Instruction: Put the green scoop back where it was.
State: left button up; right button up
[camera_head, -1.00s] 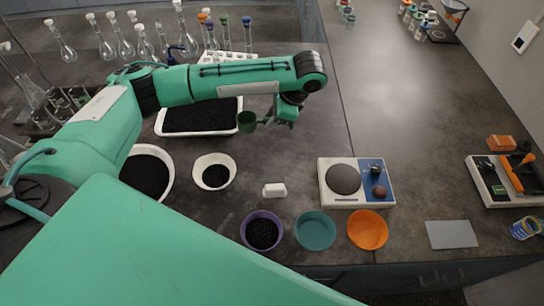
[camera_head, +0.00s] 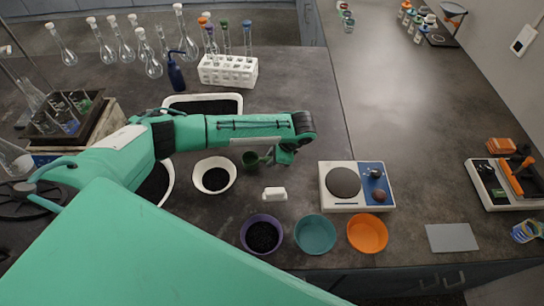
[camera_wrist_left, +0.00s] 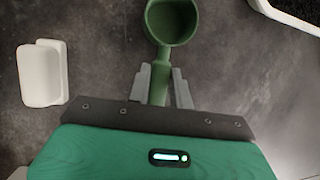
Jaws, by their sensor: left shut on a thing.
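The green scoop (camera_head: 252,158) is held by my left gripper (camera_head: 280,158), to the right of the white bowl (camera_head: 216,191) in the head view. In the left wrist view the green scoop (camera_wrist_left: 172,22) points away from me, its handle between the two grey fingers of my left gripper (camera_wrist_left: 162,85). The cup of the scoop looks empty. A small white block (camera_head: 274,194), perhaps a holder, sits on the bench below the gripper; it also shows at the left of the left wrist view (camera_wrist_left: 42,74). My right gripper is not in view.
Purple (camera_head: 262,251), teal (camera_head: 315,233) and orange (camera_head: 367,233) bowls line the front edge. A white tray of black grains (camera_head: 237,97) and a tube rack (camera_head: 228,72) are behind my arm.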

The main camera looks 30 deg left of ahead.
pick_arm(q)
jog(key=shift+f, duration=0.2)
jog(key=o, duration=0.9)
jog(key=b+v, duration=0.1)
jog(key=v, duration=1.1)
jog(key=shift+r+b, duration=0.1)
jog(key=shift+b, duration=0.2)
